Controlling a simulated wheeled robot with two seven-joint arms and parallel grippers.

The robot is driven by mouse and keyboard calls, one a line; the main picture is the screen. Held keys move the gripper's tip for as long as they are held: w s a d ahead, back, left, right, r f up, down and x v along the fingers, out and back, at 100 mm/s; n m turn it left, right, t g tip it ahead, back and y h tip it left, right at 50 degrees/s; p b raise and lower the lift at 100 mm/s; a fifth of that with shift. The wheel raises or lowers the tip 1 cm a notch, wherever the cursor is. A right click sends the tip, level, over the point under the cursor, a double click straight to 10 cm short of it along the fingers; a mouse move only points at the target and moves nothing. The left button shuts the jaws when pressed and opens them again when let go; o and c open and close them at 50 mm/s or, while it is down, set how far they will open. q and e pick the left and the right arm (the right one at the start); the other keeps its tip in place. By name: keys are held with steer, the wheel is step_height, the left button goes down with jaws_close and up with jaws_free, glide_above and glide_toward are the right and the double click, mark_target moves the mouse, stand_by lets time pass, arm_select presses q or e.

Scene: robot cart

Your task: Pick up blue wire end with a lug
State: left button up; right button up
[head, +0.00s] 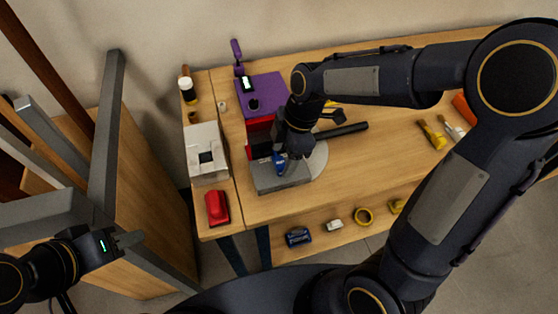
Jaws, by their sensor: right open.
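A small blue piece (278,160) shows at the tips of my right gripper (283,172), above a grey block (275,187) on the bench. It may be the blue wire end, but it is too small to tell, and no lug can be made out. My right gripper points down and is open, with its wrist hiding much of the spot. I cannot tell whether its fingers touch the blue piece. My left gripper (128,241) is far from the bench, at the lower left, and its finger opening cannot be made out.
A purple-topped machine (268,88) stands behind the block. A black bar (342,131) lies to the right. A white box (205,155) and a red object (217,208) sit on the left strip. Yellow-handled tools (432,135) lie farther right. A lower shelf (315,245) holds small items.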

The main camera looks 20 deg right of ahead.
steer(key=shift+x, duration=0.8)
steer(key=c, duration=1.2)
